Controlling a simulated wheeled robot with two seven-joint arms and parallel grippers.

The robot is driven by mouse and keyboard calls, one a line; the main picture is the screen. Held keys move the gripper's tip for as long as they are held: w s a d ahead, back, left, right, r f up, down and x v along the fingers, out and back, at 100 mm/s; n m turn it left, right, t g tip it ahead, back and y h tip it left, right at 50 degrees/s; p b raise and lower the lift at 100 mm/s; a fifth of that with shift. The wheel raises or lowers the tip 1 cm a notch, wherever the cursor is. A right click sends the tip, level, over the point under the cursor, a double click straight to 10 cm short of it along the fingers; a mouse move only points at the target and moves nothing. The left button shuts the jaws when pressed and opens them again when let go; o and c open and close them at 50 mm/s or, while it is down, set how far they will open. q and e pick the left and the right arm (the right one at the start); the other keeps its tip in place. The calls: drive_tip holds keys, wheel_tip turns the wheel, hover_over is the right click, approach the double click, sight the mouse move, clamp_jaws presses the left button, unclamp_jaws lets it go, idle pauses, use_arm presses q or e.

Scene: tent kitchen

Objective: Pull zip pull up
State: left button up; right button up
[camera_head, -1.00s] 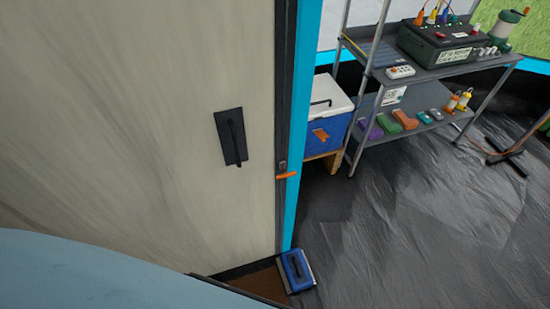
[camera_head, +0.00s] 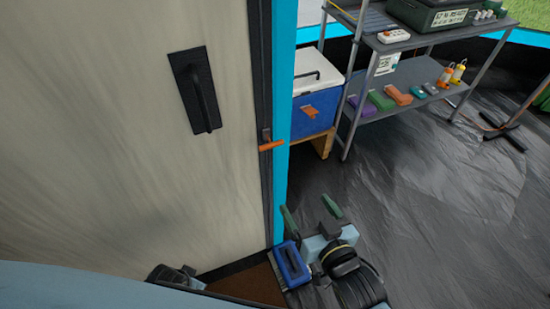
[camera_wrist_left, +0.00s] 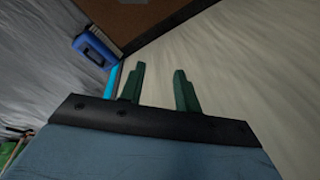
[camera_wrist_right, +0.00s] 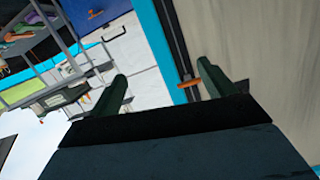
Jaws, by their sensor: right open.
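The orange zip pull (camera_head: 271,145) hangs on the dark zip track (camera_head: 262,80), which runs up the edge of the beige tent panel beside a blue strip. My right gripper (camera_head: 310,213) is open and empty, below and right of the zip pull in the head view. In the right wrist view, the pull (camera_wrist_right: 188,84) shows between the spread fingers (camera_wrist_right: 162,68), nearer the right one and apart from them. My left gripper (camera_wrist_left: 158,72) is open and empty, facing the beige panel.
A black handle plate (camera_head: 196,90) is on the beige panel. A cooler (camera_head: 316,95) and metal shelving (camera_head: 420,75) stand behind. The dark floor at right has free room.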

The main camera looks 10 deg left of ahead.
drive_tip(key=t+y+b, duration=0.1)
drive_tip(key=y+b, duration=0.1)
approach(272, 146)
drive_tip(key=s+d+f, duration=0.1)
drive_tip(key=s+d, duration=0.1)
drive_tip(key=s, duration=0.1)
drive_tip(key=shift+t, duration=0.3)
drive_tip(key=b+x, duration=0.2)
drive_tip(key=x, duration=1)
drive_tip(key=shift+s+r+b, duration=0.1)
drive_tip(key=shift+r+b, duration=0.05)
drive_tip(key=shift+b, duration=0.2)
use_arm(q)
drive_tip(key=w+d+r+t, duration=0.1)
drive_tip(key=w+d+r, duration=0.2)
drive_tip(key=r, duration=0.6)
drive_tip(key=shift+w+d+r+h, duration=0.2)
drive_tip(key=shift+d+r+h, duration=0.1)
drive_tip(key=shift+d, duration=0.2)
use_arm(e)
drive_tip(key=shift+x, duration=0.85)
drive_tip(key=shift+r, duration=0.1)
drive_tip(key=c, duration=1.4)
